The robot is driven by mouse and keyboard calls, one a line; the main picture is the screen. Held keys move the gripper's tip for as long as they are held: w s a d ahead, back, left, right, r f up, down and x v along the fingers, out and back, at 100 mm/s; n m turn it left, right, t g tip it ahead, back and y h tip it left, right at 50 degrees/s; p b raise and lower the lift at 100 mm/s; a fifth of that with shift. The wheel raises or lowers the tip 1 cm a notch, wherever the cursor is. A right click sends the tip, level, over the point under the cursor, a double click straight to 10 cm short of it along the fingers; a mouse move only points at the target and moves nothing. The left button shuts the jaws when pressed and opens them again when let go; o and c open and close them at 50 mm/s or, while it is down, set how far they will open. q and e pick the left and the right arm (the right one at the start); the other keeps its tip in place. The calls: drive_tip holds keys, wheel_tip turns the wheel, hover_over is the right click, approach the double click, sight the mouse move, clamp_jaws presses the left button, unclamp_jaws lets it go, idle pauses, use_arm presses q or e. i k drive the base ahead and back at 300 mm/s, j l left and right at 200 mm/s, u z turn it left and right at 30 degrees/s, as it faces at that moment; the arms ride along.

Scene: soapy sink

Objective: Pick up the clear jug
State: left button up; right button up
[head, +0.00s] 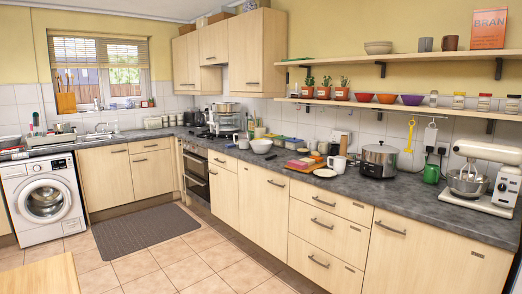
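I cannot make out a clear jug for certain in the head view; things on the far counter are small and crowded. A white jug or mug (337,163) stands on the right-hand counter, left of the slow cooker, but it looks opaque. The sink (98,136) is at the far left under the window, and its inside is hidden from here. Neither of my grippers is in view.
A grey counter (415,196) runs along the right wall, with a slow cooker (379,160), a green mug (431,174) and a stand mixer (482,178). A washing machine (44,200) stands at left. A wooden tabletop (40,277) is at the lower left. The tiled floor (190,262) and dark mat (145,232) are clear.

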sight(244, 138)
drive_tip(key=i+l, duration=0.1)
drive_tip(key=l, duration=0.25)
drive_tip(key=i+l, duration=0.15)
drive_tip(key=l, duration=0.2)
drive_tip(key=i+l+u, duration=0.15)
drive_tip(key=i+l, duration=0.25)
drive_tip(key=i+l+u, duration=0.15)
drive_tip(key=i+l, duration=0.25)
drive_tip(key=l, duration=0.15)
drive_tip(key=i+u, duration=0.35)
drive_tip(key=i, duration=0.25)
drive_tip(key=i+l+u, duration=0.15)
drive_tip(key=i+u, duration=0.25)
drive_tip(key=i, duration=0.25)
drive_tip(key=i+z, duration=0.2)
drive_tip(key=i, duration=0.3)
drive_tip(key=i+z, duration=0.2)
drive_tip(key=i, duration=0.3)
drive_tip(key=i+j+z, duration=0.1)
drive_tip(key=i+z, duration=0.15)
drive_tip(key=i, duration=0.25)
drive_tip(key=i+j+z, duration=0.2)
drive_tip(key=i, duration=0.25)
